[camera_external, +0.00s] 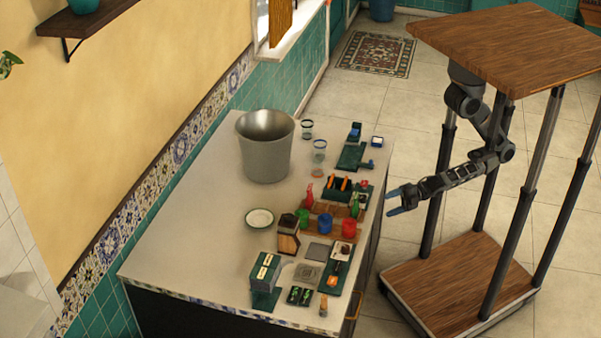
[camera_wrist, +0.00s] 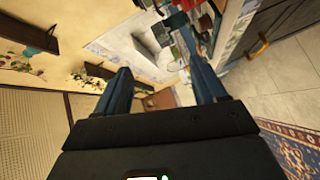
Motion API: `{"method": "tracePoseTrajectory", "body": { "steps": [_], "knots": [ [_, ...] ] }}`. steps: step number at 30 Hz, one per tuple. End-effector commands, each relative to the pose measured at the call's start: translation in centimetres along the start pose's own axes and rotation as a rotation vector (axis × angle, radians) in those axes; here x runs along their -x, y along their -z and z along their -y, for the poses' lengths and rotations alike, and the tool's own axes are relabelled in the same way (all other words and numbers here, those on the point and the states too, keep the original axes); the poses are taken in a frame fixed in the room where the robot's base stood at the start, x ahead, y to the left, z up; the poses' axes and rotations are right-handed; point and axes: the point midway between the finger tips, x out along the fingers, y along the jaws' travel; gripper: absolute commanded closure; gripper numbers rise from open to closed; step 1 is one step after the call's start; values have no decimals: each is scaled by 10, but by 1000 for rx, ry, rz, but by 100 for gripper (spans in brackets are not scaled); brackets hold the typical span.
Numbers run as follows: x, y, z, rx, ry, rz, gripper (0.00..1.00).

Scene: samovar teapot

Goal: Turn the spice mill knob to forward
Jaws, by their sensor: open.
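My gripper (camera_external: 399,200) is open and empty, with blue fingers, in the air off the right edge of the counter. In the wrist view my gripper (camera_wrist: 158,80) shows its two fingers spread wide with nothing between them. A small wood-and-black box-shaped device (camera_external: 288,236) stands upright on the counter, and a dark green box-shaped device (camera_external: 265,269) stands near its front end. I cannot tell which thing is the spice mill. Its knob and the knob's setting are too small to make out.
The pale counter (camera_external: 195,245) holds a large metal bucket (camera_external: 266,148), a white plate (camera_external: 260,218), red, blue and green cups on a wooden board, glass jars and several small panels. The counter's left part is bare. Tiled floor lies open between counter and my base.

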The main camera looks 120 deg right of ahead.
Motion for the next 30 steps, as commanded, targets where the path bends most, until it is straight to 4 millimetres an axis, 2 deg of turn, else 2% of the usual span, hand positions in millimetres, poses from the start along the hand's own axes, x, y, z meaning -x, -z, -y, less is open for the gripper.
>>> {"method": "tracePoseTrajectory", "body": {
  "steps": [1, 6, 13, 21, 25, 30],
  "knots": [
    [-23, -3, 2, 116, -28, 4, 29],
    [-90, -13, -4, 549, -96, 45, 29],
    [-167, -24, -26, 1041, -137, 132, 29],
    [-255, -31, -43, 1492, 8, 234, 29],
    [-291, -32, -54, 1667, 90, 293, 29],
    [-316, -32, -65, 1800, 154, 348, 29]
  ]
}}
